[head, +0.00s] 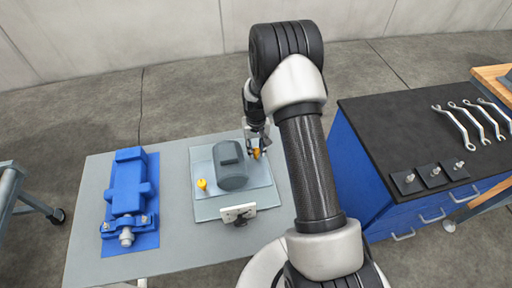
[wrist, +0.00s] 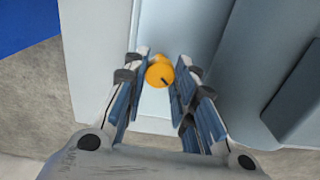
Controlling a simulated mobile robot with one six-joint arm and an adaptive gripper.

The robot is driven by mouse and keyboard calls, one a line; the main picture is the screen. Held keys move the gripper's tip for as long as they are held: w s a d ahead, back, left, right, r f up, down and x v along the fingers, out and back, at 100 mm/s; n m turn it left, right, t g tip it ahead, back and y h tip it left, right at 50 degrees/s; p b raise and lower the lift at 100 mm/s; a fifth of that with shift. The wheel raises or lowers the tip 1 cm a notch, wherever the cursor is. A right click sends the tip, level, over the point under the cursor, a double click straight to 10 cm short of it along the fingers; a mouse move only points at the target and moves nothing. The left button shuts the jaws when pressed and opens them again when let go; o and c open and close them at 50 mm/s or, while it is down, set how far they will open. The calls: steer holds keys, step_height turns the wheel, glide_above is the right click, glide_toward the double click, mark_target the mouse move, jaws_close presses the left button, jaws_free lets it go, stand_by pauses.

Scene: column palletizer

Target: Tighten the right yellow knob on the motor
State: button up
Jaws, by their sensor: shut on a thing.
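The grey motor (head: 231,167) sits on a light plate (head: 215,208) on the grey table. The right yellow knob (head: 256,154) is beside the motor, at its right. The left yellow knob (head: 202,184) stands at the motor's left. My gripper (head: 258,143) reaches down from above to the right knob. In the wrist view, the round orange-yellow face of this knob (wrist: 160,73) lies between the fingertips of my gripper (wrist: 161,66), which is shut on it. A dark mark shows on the knob's face. The motor's side (wrist: 297,100) is at the right edge there.
A blue pump-like unit (head: 128,190) lies on a blue mat left of the motor. A blue cabinet (head: 357,172) with a black top holding several wrenches (head: 466,122) is close on the right.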

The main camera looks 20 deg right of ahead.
mark_target(256, 150)
steer(key=m, duration=0.4)
steer(key=shift+m, duration=2.6)
steer(key=o, duration=1.1)
step_height(256, 150, up, 12)
steer(key=shift+r, duration=0.1)
